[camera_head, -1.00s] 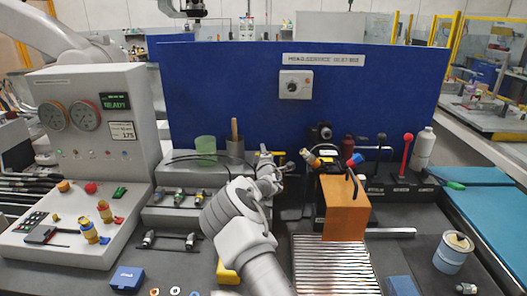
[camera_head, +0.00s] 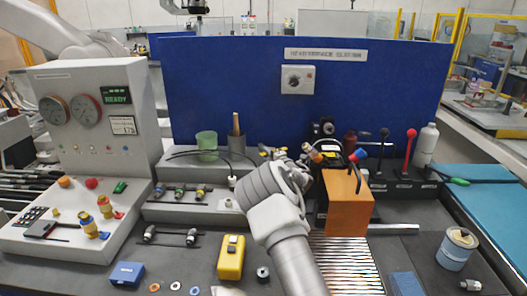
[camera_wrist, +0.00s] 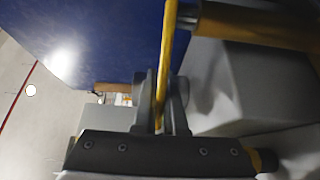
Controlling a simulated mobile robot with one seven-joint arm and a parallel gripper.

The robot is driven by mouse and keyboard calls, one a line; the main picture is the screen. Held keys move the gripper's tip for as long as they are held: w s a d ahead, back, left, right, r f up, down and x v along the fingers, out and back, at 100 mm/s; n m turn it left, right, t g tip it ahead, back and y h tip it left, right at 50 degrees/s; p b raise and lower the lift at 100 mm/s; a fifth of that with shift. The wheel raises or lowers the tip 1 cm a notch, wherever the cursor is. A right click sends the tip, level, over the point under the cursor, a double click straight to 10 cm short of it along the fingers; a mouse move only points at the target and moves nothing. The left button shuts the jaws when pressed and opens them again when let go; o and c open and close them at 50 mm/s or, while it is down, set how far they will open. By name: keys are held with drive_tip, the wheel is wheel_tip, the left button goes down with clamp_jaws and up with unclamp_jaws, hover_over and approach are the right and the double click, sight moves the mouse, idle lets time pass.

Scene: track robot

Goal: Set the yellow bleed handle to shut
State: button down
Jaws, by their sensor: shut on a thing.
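In the wrist view a thin yellow bar, which looks like the bleed handle (camera_wrist: 165,52), runs from the top edge down between my gripper's fingers (camera_wrist: 163,98). The dark fingers are shut on it. A brass-coloured cylinder (camera_wrist: 255,27) lies beside the bar at upper right and a short piece links them. In the head view my arm's wrist covers the gripper and most of the handle, left of an orange block (camera_head: 349,204). I cannot tell the handle's set position from these views.
A blue panel (camera_head: 230,85) with a dial (camera_head: 297,80) stands behind. A red-topped lever (camera_head: 409,145) and a white bottle (camera_head: 427,145) are at right. A grey gauge console (camera_head: 90,110) is at left. A yellow device (camera_head: 231,257) and a tin (camera_head: 456,248) sit in front.

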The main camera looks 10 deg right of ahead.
idle(0.3)
drive_tip(key=c, duration=1)
unclamp_jaws()
